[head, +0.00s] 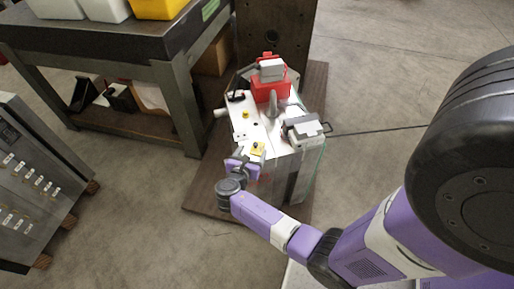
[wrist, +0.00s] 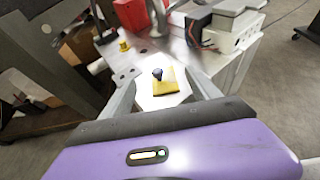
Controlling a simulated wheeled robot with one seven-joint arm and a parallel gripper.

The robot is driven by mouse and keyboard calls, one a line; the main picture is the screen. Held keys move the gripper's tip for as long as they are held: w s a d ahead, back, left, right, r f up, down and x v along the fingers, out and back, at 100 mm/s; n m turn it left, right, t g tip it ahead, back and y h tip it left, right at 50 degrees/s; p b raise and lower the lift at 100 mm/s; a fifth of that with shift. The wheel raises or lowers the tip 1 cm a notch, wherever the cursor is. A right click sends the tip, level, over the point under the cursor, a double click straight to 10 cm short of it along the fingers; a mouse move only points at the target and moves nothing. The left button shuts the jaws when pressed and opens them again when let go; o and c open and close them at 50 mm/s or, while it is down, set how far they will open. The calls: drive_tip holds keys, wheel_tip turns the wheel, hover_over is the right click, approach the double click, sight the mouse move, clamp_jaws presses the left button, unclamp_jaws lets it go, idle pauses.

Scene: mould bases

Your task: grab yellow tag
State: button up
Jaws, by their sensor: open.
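The yellow tag (head: 258,149) is a small flat yellow piece near the front edge of a white-topped block. In the wrist view the yellow tag (wrist: 167,84) lies between my fingers, with a dark knob (wrist: 157,74) standing on it. My gripper (head: 246,158) is at the front edge of the block, right by the tag. In the wrist view my gripper (wrist: 162,84) is open, with one finger on each side of the tag. I cannot tell whether a finger touches it.
A red padlock-like part (head: 270,90) and a grey box (head: 303,131) stand on the block behind and right of the tag. A small yellow knob (head: 245,115) sits farther back. A metal workbench (head: 165,60) stands at left; the floor at right is mostly clear.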

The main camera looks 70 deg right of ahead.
sight(257, 145)
drive_tip(key=x, duration=0.6)
drive_tip(key=shift+s+d+f+b, duration=0.1)
drive_tip(key=shift+d+f+b, duration=0.15)
drive_tip(key=shift+b, duration=0.05)
drive_tip(key=shift+c, duration=0.4)
drive_tip(key=c, duration=1.4)
drive_tip(key=shift+o, duration=0.2)
